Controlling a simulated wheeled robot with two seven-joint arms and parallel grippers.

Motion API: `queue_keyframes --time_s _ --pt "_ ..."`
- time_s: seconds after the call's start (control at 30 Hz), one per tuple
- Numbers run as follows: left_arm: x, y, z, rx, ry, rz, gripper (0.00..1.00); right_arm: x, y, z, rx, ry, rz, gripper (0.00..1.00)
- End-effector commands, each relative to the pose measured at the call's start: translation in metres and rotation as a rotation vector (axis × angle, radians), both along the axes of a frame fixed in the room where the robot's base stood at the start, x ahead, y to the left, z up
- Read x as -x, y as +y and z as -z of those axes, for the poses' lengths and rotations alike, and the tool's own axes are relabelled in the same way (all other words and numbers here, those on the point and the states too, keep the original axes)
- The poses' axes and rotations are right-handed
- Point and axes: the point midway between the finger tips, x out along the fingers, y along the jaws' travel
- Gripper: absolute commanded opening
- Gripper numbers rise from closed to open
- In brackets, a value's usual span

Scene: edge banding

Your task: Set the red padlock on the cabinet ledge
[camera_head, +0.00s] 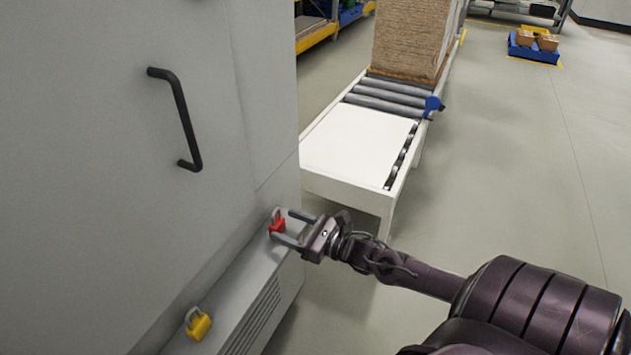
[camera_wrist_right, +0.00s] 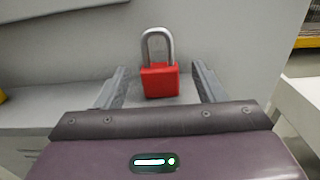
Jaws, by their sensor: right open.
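The red padlock (camera_head: 277,226) stands upright on the grey cabinet ledge (camera_head: 240,262), near the ledge's far end, with its grey shackle up. In the right wrist view the red padlock (camera_wrist_right: 160,80) stands between the fingers, with a gap on each side. My right gripper (camera_head: 289,227) is open around the padlock; its fingers reach in from the right and do not grip it. It also shows in the right wrist view (camera_wrist_right: 158,88). My left gripper is not in view.
A yellow padlock (camera_head: 199,324) sits on the nearer part of the ledge. The cabinet door with a black handle (camera_head: 182,118) rises behind the ledge. A roller conveyor with a white panel (camera_head: 356,143) stands beyond the right gripper.

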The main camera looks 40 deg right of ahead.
Motion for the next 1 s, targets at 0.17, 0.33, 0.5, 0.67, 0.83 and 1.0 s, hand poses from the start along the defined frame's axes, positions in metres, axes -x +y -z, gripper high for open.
queue_keyframes --time_s 0.17,0.33,0.5,0.67,0.83,1.0 --pt "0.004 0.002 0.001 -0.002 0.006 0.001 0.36 0.034 -0.012 0.001 0.002 0.005 -0.004 0.63" --pt "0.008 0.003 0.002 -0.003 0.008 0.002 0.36 0.064 -0.025 0.000 0.001 0.005 -0.002 0.63" --pt "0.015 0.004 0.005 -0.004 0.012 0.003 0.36 0.085 -0.035 -0.001 0.001 0.002 -0.001 0.63" --pt "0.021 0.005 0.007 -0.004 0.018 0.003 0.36 0.095 -0.040 0.001 -0.010 0.008 0.006 0.63" --pt "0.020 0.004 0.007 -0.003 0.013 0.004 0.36 0.101 -0.065 0.047 -0.225 0.183 0.155 0.63" --pt "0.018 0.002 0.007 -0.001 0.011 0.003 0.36 0.130 -0.092 0.157 -0.776 0.517 0.529 0.63"
